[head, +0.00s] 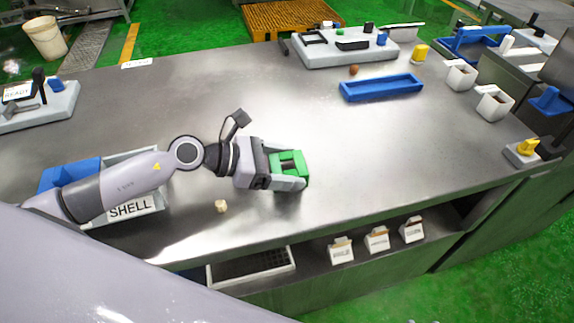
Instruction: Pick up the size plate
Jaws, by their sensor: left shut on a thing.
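My left gripper (291,178) is over the middle of the metal table, its arm reaching in from the left. It is shut on a green piece (288,157) with a notch in it, low over or on the tabletop. I cannot tell whether this green piece is the size plate; no other thing is clearly marked as one. The fingers hide part of the piece. My right gripper is not in view.
A small tan block (221,206) lies near the front edge. A tray marked SHELL (131,208) is beneath my arm. A blue tray (381,88) and a grey fixture (345,47) stand at the back. Labelled white boxes (377,240) are on the lower shelf. The table's right-centre is clear.

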